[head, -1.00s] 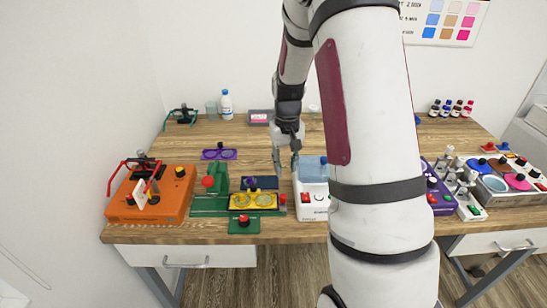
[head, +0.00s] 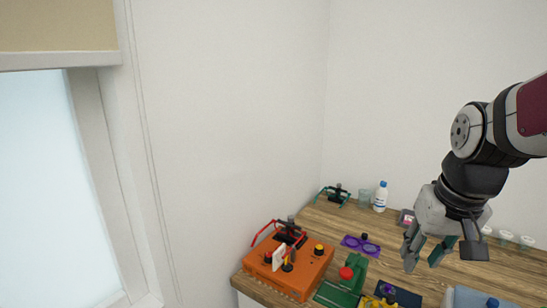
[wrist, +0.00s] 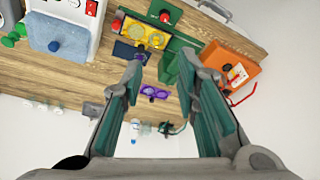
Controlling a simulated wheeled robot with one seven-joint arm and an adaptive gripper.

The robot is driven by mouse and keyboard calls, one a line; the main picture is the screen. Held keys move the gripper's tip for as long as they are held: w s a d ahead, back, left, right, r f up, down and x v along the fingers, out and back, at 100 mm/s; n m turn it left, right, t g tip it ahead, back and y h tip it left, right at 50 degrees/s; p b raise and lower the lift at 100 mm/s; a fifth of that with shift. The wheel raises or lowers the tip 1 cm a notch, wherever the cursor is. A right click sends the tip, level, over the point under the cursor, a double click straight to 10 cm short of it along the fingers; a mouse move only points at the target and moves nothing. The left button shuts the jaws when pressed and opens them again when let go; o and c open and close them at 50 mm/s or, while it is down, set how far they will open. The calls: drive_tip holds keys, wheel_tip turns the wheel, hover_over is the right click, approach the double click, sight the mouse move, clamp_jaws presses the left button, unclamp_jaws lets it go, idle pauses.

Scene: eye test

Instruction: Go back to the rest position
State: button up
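My gripper (head: 427,252) hangs above the wooden table at the right of the head view, its fingers pointing down. In the wrist view my gripper (wrist: 168,75) has its two teal-padded fingers spread well apart, with nothing between them. The gripper is apart from the things on the table.
An orange box (head: 312,269) with red glasses frames stands at the table's left. Purple glasses (head: 360,245), a green device (head: 345,280) and a white bottle (head: 381,196) are near. A blue pad (wrist: 58,30) shows in the wrist view. White walls bound the left and back.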

drive_tip(key=s+a+r+n+t, duration=0.1)
drive_tip(key=s+a+r, duration=0.1)
drive_tip(key=s, duration=0.4)
drive_tip(key=s+a+r+t, duration=0.1)
drive_tip(key=s+a+r, duration=0.1)
drive_tip(key=s+a, duration=0.2)
drive_tip(key=shift+s+a+r+n, duration=0.25)
drive_tip(key=shift+s+n, duration=0.15)
drive_tip(key=shift+s, duration=0.65)
idle(0.6)
